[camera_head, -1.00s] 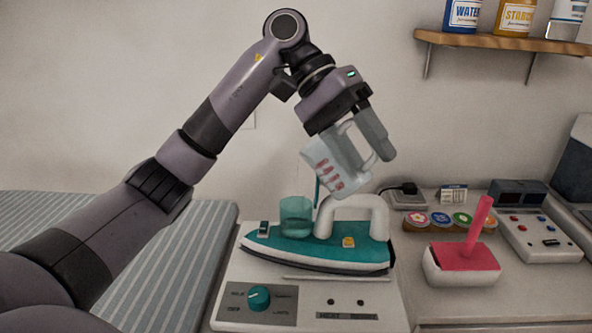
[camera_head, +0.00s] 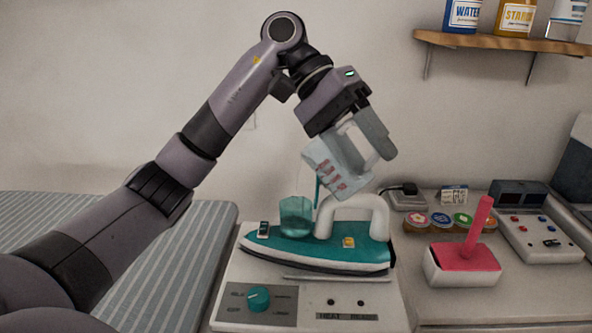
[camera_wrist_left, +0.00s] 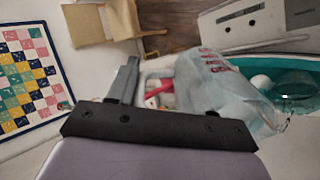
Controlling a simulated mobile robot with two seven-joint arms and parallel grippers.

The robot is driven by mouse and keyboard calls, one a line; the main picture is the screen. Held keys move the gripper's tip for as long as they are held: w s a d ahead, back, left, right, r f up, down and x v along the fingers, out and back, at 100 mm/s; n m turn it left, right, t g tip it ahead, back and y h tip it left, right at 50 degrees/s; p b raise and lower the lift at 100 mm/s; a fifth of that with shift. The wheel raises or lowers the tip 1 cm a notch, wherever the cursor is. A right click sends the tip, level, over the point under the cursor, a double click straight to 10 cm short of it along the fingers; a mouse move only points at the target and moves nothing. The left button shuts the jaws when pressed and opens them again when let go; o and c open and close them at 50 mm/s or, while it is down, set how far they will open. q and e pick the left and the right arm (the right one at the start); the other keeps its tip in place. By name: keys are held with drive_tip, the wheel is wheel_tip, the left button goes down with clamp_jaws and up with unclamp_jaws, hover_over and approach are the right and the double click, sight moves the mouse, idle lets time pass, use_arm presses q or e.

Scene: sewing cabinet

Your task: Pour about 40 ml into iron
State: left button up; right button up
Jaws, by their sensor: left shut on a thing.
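My left gripper (camera_head: 362,140) is shut on the handle of a clear measuring cup (camera_head: 338,166) with red markings. The cup is held above the iron and tilted, its mouth down to the left. A thin teal stream runs down from its lip toward the teal tank (camera_head: 296,217) of the iron (camera_head: 318,250), which shows some liquid inside. The iron has a teal body and a white handle and lies on a white base. In the left wrist view the cup (camera_wrist_left: 228,85) hangs from the gripper, with part of the iron (camera_wrist_left: 270,72) beyond it. My right gripper is not in view.
The white base (camera_head: 330,296) has a teal knob. To the right are a red-and-white box with a stick (camera_head: 465,262), several round coloured lids (camera_head: 442,219) and a control box (camera_head: 540,235). A shelf (camera_head: 510,40) with bottles is above right. A striped board (camera_head: 150,262) lies left.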

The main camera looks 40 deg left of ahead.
use_arm(q)
drive_tip(key=shift+a+h+b, duration=0.2)
drive_tip(key=shift+h+b, duration=0.2)
drive_tip(key=shift+h, duration=0.1)
idle(1.2)
drive_tip(key=shift+r, duration=0.2)
drive_tip(key=shift+d+f+y+p, duration=0.4)
drive_tip(key=shift+y+p, duration=0.3)
drive_tip(key=shift+y, duration=0.3)
drive_tip(key=shift+d+f+y, duration=0.25)
drive_tip(key=shift+f+y, duration=0.25)
drive_tip(key=shift+y, duration=0.1)
drive_tip(key=shift+s+d+f+y+b, duration=0.1)
drive_tip(key=shift+d+f+y, duration=0.45)
drive_tip(key=shift+f, duration=0.3)
drive_tip(key=shift+w+d+f+y+b, duration=0.15)
drive_tip(key=shift+d+f+y, duration=0.2)
drive_tip(key=shift+f+y, duration=0.45)
drive_tip(key=shift+s+d+f+y+b, duration=0.15)
drive_tip(key=shift+d+f+y, duration=0.3)
drive_tip(key=shift+f, duration=0.5)
drive_tip(key=shift+d+f+t+y+p, duration=0.1)
drive_tip(key=shift+d+f+y, duration=0.2)
drive_tip(key=shift+f+y, duration=0.35)
drive_tip(key=shift+d+f+t+y+p, duration=0.1)
drive_tip(key=shift+d+f+y, duration=0.2)
drive_tip(key=shift+f+y, duration=0.35)
drive_tip(key=shift+d+f+t+y+p, duration=0.1)
drive_tip(key=shift+d+f+y, duration=0.2)
drive_tip(key=shift+f+y, duration=0.35)
